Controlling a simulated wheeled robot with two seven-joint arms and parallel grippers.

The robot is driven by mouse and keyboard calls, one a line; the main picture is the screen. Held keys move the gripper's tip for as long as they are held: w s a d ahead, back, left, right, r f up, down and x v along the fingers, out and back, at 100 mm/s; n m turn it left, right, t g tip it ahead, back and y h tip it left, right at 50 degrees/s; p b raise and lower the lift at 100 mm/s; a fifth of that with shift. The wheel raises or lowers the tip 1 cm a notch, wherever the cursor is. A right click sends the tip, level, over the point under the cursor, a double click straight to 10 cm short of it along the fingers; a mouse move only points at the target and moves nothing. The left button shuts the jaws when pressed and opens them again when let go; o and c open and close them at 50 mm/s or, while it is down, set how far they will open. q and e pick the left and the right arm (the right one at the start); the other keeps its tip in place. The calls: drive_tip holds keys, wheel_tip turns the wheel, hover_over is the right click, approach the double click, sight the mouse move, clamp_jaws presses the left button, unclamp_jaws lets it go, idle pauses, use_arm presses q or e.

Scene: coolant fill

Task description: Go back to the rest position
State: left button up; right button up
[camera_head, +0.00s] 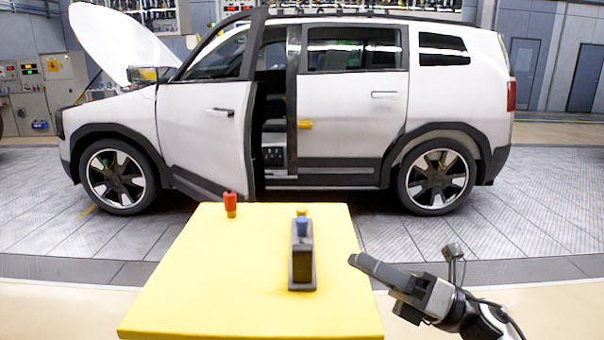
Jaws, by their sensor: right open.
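My right gripper (378,288) is at the right edge of the yellow table (200,290), pointing left. It is open, and nothing shows between its fingers. My left gripper is not in view. On the table stands a dark, upright holder or container (302,265) with a blue top (302,227) and a small yellow part (302,212) behind it. A small red bottle-like object (230,203) stands at the table's far left corner. The right gripper is apart from both.
A white car (345,110) stands beyond the table, with its hood (120,40) raised and a front door (205,125) open. Grey tiled floor (560,200) lies around it. The table's left and front parts are clear.

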use_arm(q)
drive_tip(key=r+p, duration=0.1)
drive_tip(key=p, duration=0.1)
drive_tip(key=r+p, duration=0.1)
drive_tip(key=p, duration=0.2)
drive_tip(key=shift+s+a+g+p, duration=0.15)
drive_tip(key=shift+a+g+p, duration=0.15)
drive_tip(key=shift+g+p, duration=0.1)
use_arm(e)
drive_tip(key=s+d+f+n+t+h, duration=0.1)
drive_tip(key=s+d+f+n+h, duration=0.1)
drive_tip(key=s+f+n+h, duration=0.7)
drive_tip(key=s+d+f+n+t+h, duration=0.1)
drive_tip(key=s+f+n+h, duration=0.8)
drive_tip(key=n, duration=1.3)
wheel_tip(320, 180, down, 4)
drive_tip(key=shift+s+d+f+n+t, duration=0.1)
drive_tip(key=shift+s+d+n+t, duration=0.25)
drive_tip(key=shift+t, duration=0.45)
